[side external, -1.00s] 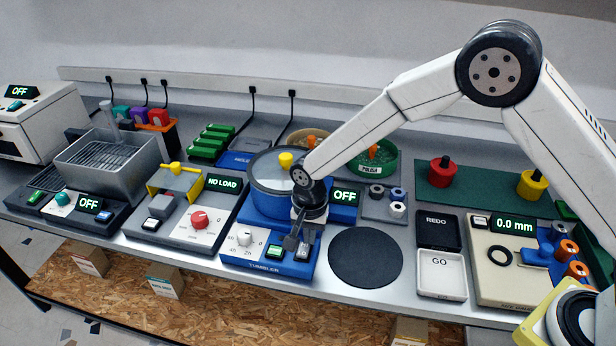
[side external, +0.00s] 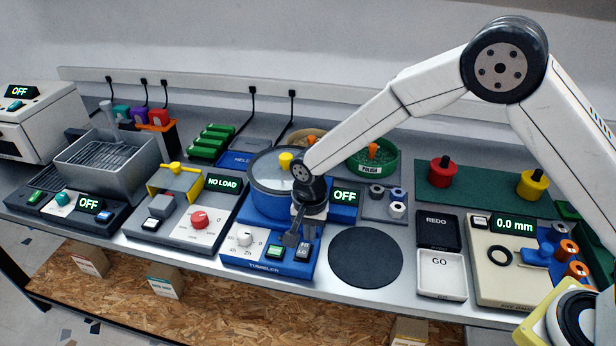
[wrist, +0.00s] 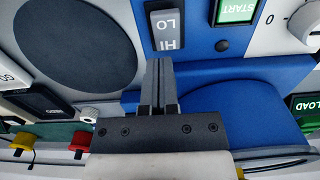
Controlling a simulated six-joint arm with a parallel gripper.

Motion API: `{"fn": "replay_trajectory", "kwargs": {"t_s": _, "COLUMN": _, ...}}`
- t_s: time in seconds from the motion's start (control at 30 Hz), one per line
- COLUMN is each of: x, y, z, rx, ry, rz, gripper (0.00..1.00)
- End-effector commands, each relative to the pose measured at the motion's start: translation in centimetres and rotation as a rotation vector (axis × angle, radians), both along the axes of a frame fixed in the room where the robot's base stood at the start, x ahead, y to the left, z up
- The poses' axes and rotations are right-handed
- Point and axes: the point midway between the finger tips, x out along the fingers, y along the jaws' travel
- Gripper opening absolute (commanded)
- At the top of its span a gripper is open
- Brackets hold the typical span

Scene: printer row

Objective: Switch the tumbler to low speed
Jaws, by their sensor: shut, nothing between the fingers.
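The tumbler (side external: 270,267) has a blue base, a round drum and a display (side external: 345,196) reading OFF. Its speed rocker (side external: 303,252), marked HI and LO, is on the front panel, right of the green START button (side external: 275,251). The rocker shows close up in the wrist view (wrist: 167,31); I cannot tell clearly which end is down. My gripper (side external: 291,240) is shut and empty, pointing down over the front panel beside the rocker. In the wrist view the closed fingertips (wrist: 158,64) are close to the rocker's HI end; contact is unclear.
A white timer knob (side external: 244,238) is left of START. A dark round mat (side external: 365,257) lies right of the tumbler. GO (side external: 440,275) and REDO (side external: 437,230) trays are further right.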

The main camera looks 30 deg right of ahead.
Motion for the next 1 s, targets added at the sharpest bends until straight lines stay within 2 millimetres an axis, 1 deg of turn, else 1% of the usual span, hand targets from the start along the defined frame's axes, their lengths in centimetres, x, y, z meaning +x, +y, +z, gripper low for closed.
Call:
{"fn": "replay_trajectory", "kwargs": {"t_s": 0.47, "x": 0.0, "y": 0.0, "z": 0.3, "rx": 0.000, "ry": 0.000, "rz": 0.000, "gripper": 0.00}}
{"fn": "replay_trajectory", "kwargs": {"t_s": 0.63, "x": 0.1, "y": -0.1, "z": 0.8, "rx": 0.001, "ry": -0.001, "rz": 0.000, "gripper": 0.00}}
{"fn": "replay_trajectory", "kwargs": {"t_s": 0.83, "x": 0.3, "y": -0.3, "z": 2.6, "rx": 0.001, "ry": -0.002, "rz": -0.001, "gripper": 0.00}}
{"fn": "replay_trajectory", "kwargs": {"t_s": 1.0, "x": 0.7, "y": -0.6, "z": 5.2, "rx": 0.001, "ry": -0.003, "rz": -0.002, "gripper": 0.00}}
